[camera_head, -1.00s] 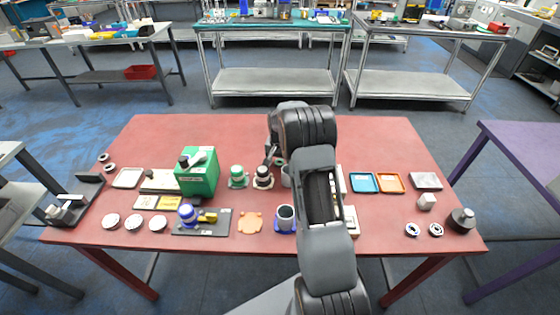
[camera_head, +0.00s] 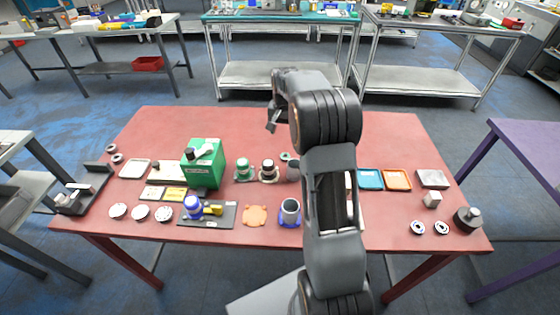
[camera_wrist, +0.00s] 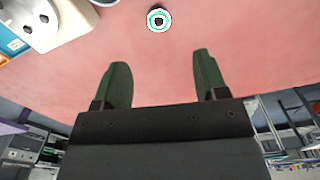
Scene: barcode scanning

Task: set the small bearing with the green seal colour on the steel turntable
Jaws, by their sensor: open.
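A small ring-shaped bearing with a green seal (camera_wrist: 158,20) lies on the red table, ahead of my fingers in the wrist view. In the head view it appears as a small green-and-white ring (camera_head: 287,157) just left of my arm. My gripper (camera_head: 272,127) is above the table's far half, with its fingers apart and empty. In the wrist view the two dark green fingers (camera_wrist: 162,82) have only table between them, apart from the bearing. A silver disc on a pale base (camera_wrist: 50,22), which looks like the steel turntable, is at the wrist view's top left. My arm hides it in the head view.
Other bearings (camera_head: 417,228) lie at the front right. The table's far strip is clear.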

